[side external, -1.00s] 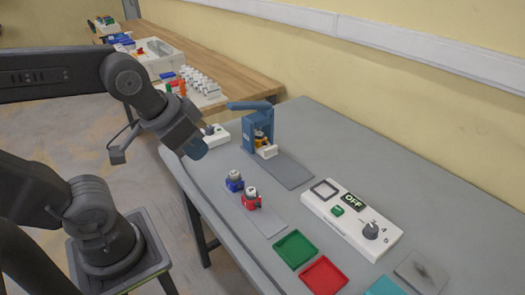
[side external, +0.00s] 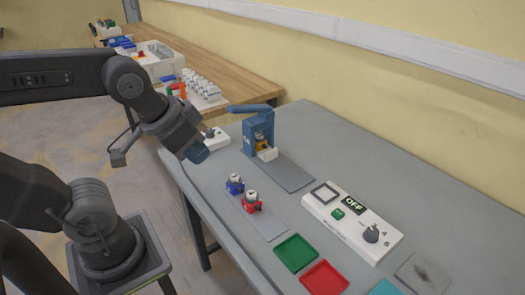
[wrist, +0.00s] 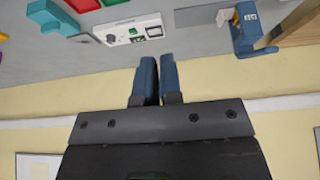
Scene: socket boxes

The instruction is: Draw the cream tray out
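The cream tray (side external: 268,154) sits low at the front of a blue press-like box (side external: 258,132) with a lever on top. A yellow part (side external: 261,143) shows in the box opening behind the tray. In the wrist view the tray (wrist: 225,17) shows as a small pale piece beside the blue box (wrist: 245,30), at the top right. My gripper (side external: 199,153) hangs at the left of the box, well apart from the tray. In the wrist view its two blue fingers (wrist: 159,80) are close together with nothing visible between them.
A grey strip (side external: 289,176) lies in front of the box. Blue (side external: 234,184) and red (side external: 251,201) parts stand on another strip. A white control panel reading OFF (side external: 352,222), a green tray (side external: 295,253) and a red tray (side external: 324,279) lie toward the right.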

